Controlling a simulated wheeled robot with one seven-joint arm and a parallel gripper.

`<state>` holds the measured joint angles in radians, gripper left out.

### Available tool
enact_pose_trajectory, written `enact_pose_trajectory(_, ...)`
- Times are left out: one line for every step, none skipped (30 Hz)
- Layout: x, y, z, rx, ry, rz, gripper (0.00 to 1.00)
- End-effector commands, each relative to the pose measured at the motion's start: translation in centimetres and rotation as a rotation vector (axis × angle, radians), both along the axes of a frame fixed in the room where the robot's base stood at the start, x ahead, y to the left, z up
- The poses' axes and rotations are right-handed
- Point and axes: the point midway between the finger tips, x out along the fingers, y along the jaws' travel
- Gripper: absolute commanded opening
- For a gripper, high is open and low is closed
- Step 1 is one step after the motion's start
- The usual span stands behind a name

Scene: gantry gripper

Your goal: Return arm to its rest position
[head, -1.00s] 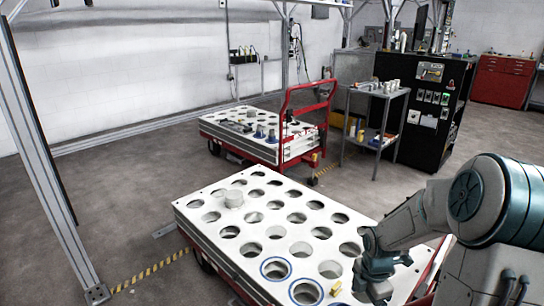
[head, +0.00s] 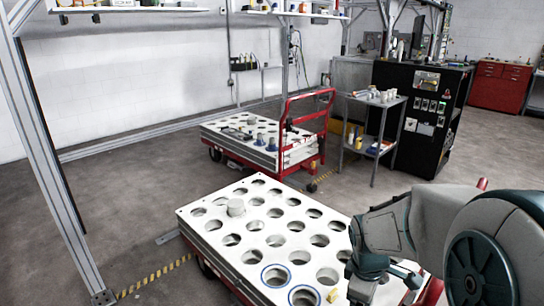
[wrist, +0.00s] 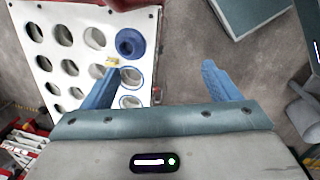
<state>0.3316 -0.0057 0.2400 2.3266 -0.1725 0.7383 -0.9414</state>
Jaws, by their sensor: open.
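My gripper (wrist: 160,66) is open in the wrist view. Its two blue fingers are spread wide with nothing between them. It hangs over the right edge of the white hole-plate cart (wrist: 96,13), with the left finger overlapping the plate and the right finger over bare floor. In the head view my arm (head: 430,225) is bent at the lower right, in front of the cart's near right side (head: 208,234). The fingers are hard to make out there.
A blue cup-like part (wrist: 130,43) and a small yellow piece (wrist: 112,62) are on the plate near the left finger. Another cart (head: 285,158), a side table (head: 378,101) and a black cabinet (head: 415,110) stand beyond. Floor at left is clear.

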Motion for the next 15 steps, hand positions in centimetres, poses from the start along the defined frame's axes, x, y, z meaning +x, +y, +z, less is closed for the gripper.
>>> enact_pose_trajectory(-0.9, 0.7, 3.1, 0.004, -0.037, -0.088, 0.82)
enact_pose_trajectory(-1.5, 1.1, 4.2, 0.011, -0.054, -0.15, 0.82)
enact_pose_trajectory(-2.3, 1.6, 5.6, 0.025, -0.079, -0.235, 0.82)
enact_pose_trajectory(-2.9, 1.9, 6.6, 0.036, -0.097, -0.295, 0.82)
enact_pose_trajectory(-3.5, 2.3, 7.6, 0.051, -0.114, -0.359, 0.82)
enact_pose_trajectory(-4.3, 2.7, 8.9, 0.072, -0.136, -0.44, 0.82)
enact_pose_trajectory(-4.9, 3.1, 9.8, 0.088, -0.151, -0.498, 0.82)
enact_pose_trajectory(-5.5, 3.4, 10.6, 0.108, -0.164, -0.555, 0.82)
enact_pose_trajectory(-6.3, 3.8, 11.5, 0.132, -0.179, -0.628, 0.82)
enact_pose_trajectory(-6.8, 4.1, 12.2, 0.151, -0.189, -0.678, 0.82)
enact_pose_trajectory(-7.2, 4.3, 12.8, 0.17, -0.197, -0.725, 0.82)
enact_pose_trajectory(-7.9, 4.6, 13.4, 0.193, -0.205, -0.781, 0.82)
enact_pose_trajectory(-8.3, 4.8, 13.8, 0.208, -0.209, -0.817, 0.82)
enact_pose_trajectory(-8.6, 5.0, 14.1, 0.222, -0.213, -0.849, 0.82)
enact_pose_trajectory(-8.9, 5.2, 14.5, 0.24, -0.217, -0.886, 0.82)
